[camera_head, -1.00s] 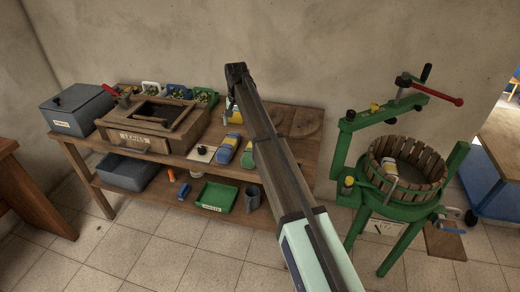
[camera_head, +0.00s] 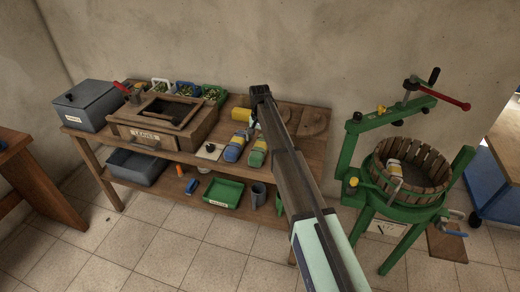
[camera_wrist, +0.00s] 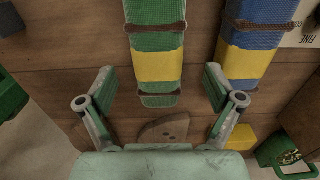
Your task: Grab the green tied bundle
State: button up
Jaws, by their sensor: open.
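The green bundle (camera_head: 257,153) has a yellow band and brown ties and lies on the bench top. It also shows in the wrist view (camera_wrist: 158,40), running from the top edge down between my fingers. A matching blue bundle (camera_head: 235,149) with a yellow band lies beside it; it is right of the green one in the wrist view (camera_wrist: 255,50). My gripper (camera_wrist: 159,75) is open and empty, one finger on each side of the green bundle's near end. Neither finger visibly touches it. In the head view my arm partly covers the bench right of the bundles.
A yellow block (camera_wrist: 240,137) and a dark board with holes (camera_wrist: 163,131) lie near the bundle's end. A wooden box (camera_head: 155,121), grey bin (camera_head: 88,110) and small crates (camera_head: 188,91) stand to the left. A green press (camera_head: 350,145) stands at the right.

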aim_at(260, 146)
jog(key=shift+s+d+f+p, duration=0.1)
jog(key=shift+f+p, duration=0.5)
jog(key=shift+f, duration=0.75)
jog(key=shift+s+d+f+p, duration=0.1)
jog(key=shift+f+p, duration=0.5)
jog(key=shift+f, duration=0.75)
jog(key=c, duration=1.7)
